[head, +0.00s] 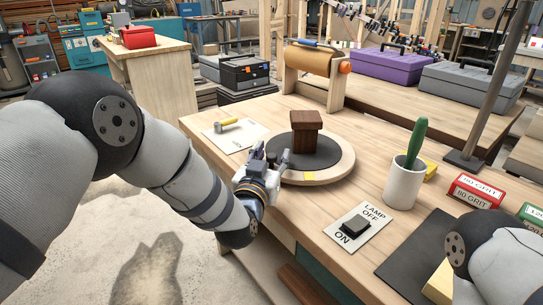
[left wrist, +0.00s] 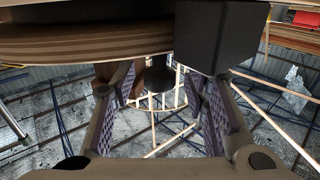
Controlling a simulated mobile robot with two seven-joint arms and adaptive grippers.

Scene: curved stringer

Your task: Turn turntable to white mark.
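The turntable (head: 338,168) is a round pale wooden disc with a dark grey top, on the bench. My left gripper (head: 271,158) is at the turntable's left front edge. In the left wrist view its fingers (left wrist: 165,95) are apart with nothing clearly gripped. A layered wooden edge (left wrist: 80,40) and a dark block (left wrist: 220,35) lie close above them. Contact is unclear. My right gripper is out of view.
A white cup (head: 403,184) with a green handle and a lamp switch (head: 355,225) are to the right. Bench space between turntable and cup is clear.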

